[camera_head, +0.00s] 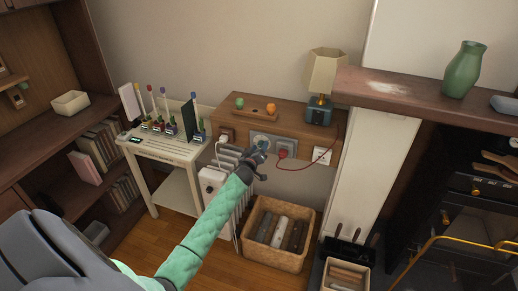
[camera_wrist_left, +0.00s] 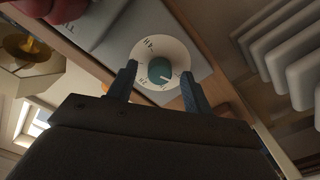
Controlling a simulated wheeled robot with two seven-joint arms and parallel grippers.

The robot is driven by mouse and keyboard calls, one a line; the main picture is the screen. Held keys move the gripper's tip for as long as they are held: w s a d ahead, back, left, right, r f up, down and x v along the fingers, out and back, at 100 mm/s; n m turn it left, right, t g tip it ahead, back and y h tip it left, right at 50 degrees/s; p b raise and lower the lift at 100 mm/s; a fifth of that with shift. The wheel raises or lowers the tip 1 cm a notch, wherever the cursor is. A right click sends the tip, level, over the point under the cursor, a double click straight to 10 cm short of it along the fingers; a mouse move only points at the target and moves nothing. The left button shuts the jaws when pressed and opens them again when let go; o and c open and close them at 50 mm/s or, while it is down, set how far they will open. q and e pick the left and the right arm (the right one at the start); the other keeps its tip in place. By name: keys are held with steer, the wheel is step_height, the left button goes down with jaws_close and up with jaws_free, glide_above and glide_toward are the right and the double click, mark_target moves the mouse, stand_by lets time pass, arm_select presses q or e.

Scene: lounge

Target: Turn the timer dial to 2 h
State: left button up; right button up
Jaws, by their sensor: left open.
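The timer dial (camera_wrist_left: 162,70) is a teal knob on a round white face (camera_wrist_left: 150,52) with dark markings, set in a grey plate (camera_wrist_left: 105,30). My left gripper (camera_head: 259,147) is at the plate on the wooden panel's front in the head view. In the left wrist view its two blue fingers (camera_wrist_left: 160,88) are apart on either side of the knob, with a gap showing. My right gripper is not in view.
The wooden panel (camera_head: 228,121) carries a lamp (camera_head: 325,72), a red plug (camera_head: 283,153) with a red cord, and a white switch (camera_head: 321,155). A white radiator (camera_head: 228,160) stands below, beside a basket (camera_head: 254,252) of logs. A white side table (camera_head: 155,150) stands left.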

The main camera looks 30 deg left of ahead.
arm_select(q)
steer(key=shift+c, duration=0.2)
steer(key=c, duration=0.9)
